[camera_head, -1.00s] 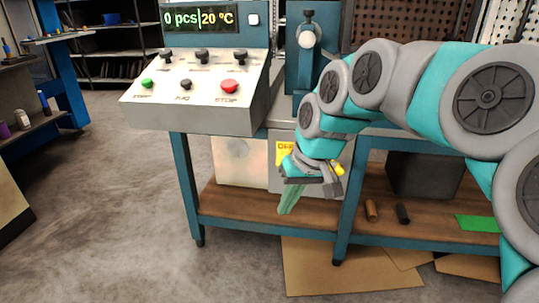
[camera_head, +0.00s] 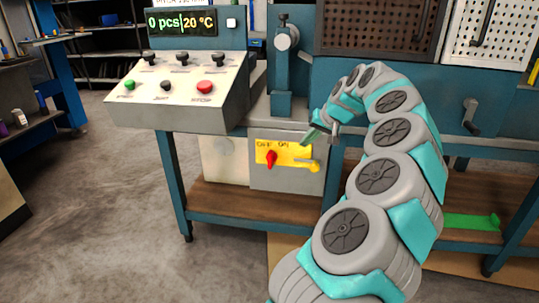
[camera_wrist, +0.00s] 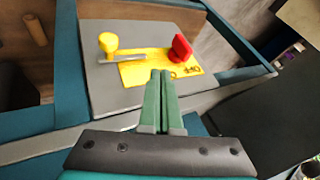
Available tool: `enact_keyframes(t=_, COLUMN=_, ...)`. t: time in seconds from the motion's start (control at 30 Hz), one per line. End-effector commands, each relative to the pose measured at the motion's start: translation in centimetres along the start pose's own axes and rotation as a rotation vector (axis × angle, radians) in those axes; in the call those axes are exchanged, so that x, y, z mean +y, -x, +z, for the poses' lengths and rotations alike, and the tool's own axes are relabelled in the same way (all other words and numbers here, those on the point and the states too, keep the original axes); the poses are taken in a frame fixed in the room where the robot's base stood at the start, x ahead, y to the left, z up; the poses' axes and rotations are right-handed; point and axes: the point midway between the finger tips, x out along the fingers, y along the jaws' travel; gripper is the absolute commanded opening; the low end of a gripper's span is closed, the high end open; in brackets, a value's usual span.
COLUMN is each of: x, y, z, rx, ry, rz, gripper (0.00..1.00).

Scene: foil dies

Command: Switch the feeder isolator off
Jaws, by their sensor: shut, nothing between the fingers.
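The feeder isolator is a grey box (camera_head: 258,182) under the bench top. Its yellow plate (camera_head: 298,153) carries OFF and ON lettering. A red knob (camera_head: 271,158) sits at the plate's left, below the lettering; its exact setting is hard to tell. A yellow-ended grey bar (camera_head: 312,165) lies at the plate's right. In the wrist view the red knob (camera_wrist: 181,48) is at the upper right and the yellow end (camera_wrist: 108,42) at the left. My gripper (camera_head: 313,137) is above and right of the plate. Its green fingers (camera_wrist: 161,73) are together and empty, apart from the knob.
A sloped control console (camera_head: 185,95) with buttons stands on the bench left of the isolator. A blue clamp post (camera_head: 281,75) rises behind. The bench's lower shelf (camera_head: 230,198) runs below, with a green piece (camera_head: 470,222) at right. Floor at left is open.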

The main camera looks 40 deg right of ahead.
Motion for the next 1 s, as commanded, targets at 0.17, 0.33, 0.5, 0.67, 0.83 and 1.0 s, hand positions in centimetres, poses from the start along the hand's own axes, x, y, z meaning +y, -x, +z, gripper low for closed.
enact_keyframes(t=0.17, x=-0.1, y=0.0, z=0.0, rx=-0.001, ry=0.001, rz=-0.001, gripper=0.00)
enact_keyframes(t=0.33, x=-0.1, y=-0.3, z=0.1, rx=-0.002, ry=0.002, rz=-0.001, gripper=0.00)
enact_keyframes(t=0.5, x=-0.2, y=-2.0, z=0.0, rx=-0.002, ry=0.003, rz=-0.002, gripper=0.00)
enact_keyframes(t=0.67, x=-0.3, y=-5.2, z=0.2, rx=-0.009, ry=0.002, rz=-0.003, gripper=0.00)
enact_keyframes(t=0.83, x=-0.3, y=-8.5, z=0.1, rx=-0.007, ry=0.004, rz=-0.002, gripper=0.00)
enact_keyframes(t=1.0, x=-1.4, y=-10.7, z=0.1, rx=-0.004, ry=0.005, rz=-0.003, gripper=0.00)
